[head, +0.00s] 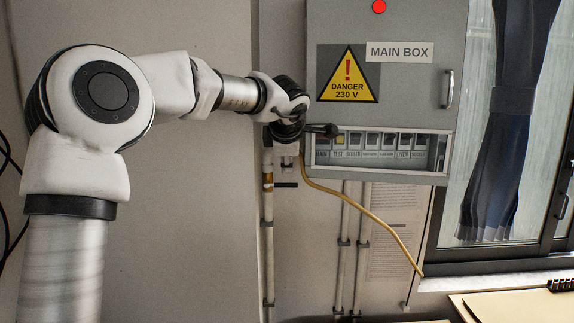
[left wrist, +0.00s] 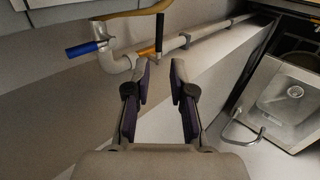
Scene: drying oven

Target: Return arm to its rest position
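My left arm (head: 160,85) comes in from the left of the head view and stretches across to the grey main box (head: 395,100). My left gripper (head: 325,130) shows small and dark in front of the left end of the box's switch row. In the left wrist view the gripper (left wrist: 161,78) has its two fingers apart, with nothing between them. Whether it touches the box cannot be told. My right gripper is not in view.
The switch row (head: 380,145) sits low on the box. A yellow cable (head: 360,206) and pipes (head: 345,245) run below it. A curtained window (head: 505,120) is at right. The left wrist view shows a blue-handled valve (left wrist: 86,48) and a sink (left wrist: 285,98).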

